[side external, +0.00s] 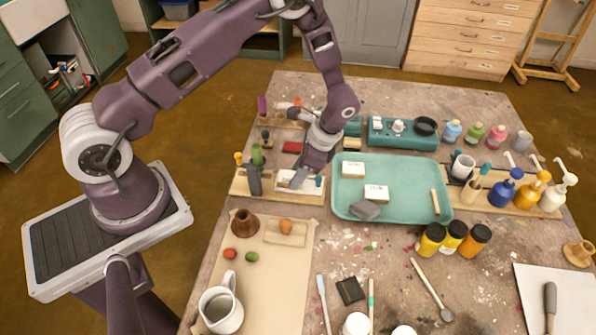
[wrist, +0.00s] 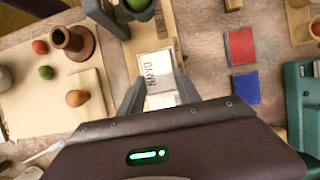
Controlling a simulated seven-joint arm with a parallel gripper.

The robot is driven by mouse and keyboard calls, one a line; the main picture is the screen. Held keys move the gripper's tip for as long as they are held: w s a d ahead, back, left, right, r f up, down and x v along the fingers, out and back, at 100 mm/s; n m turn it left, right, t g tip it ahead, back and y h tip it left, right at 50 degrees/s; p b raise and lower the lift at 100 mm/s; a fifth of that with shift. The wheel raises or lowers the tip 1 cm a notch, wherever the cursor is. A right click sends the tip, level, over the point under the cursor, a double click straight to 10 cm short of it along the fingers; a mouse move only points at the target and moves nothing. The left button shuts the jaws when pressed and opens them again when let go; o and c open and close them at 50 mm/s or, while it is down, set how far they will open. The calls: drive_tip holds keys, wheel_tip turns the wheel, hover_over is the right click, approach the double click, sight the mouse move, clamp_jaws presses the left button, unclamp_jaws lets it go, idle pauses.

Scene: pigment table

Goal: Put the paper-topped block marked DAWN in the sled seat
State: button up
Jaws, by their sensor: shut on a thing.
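The paper-topped block marked DAWN (wrist: 155,66) is between my gripper's fingers (wrist: 158,92) in the wrist view, its lettering facing up. My gripper (side external: 300,183) is shut on it, low over a long wooden board (side external: 242,186) in the side view. A white piece (side external: 285,177) shows beside the fingers there, partly hidden; I cannot tell whether it is the block or the sled seat. I cannot tell whether the block rests in a seat or is held just above. Two more white-topped blocks, one at the back (side external: 353,169) and one in front (side external: 376,193), lie on the teal tray.
The teal tray (side external: 408,172) stands close right of my gripper, with a grey lump (side external: 365,210) on it. A dark upright piece (side external: 254,180) and green knob stand left on the board. A brown pot (side external: 245,223) and white jug (side external: 221,307) stand on the front-left mat.

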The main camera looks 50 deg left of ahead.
drive_tip(key=o, duration=1.4)
drive_tip(key=shift+f, duration=0.1)
drive_tip(key=shift+o, duration=0.3)
drive_tip(key=shift+o, duration=0.8)
drive_tip(key=shift+a, duration=0.1)
drive_tip(key=shift+r, duration=4.05)
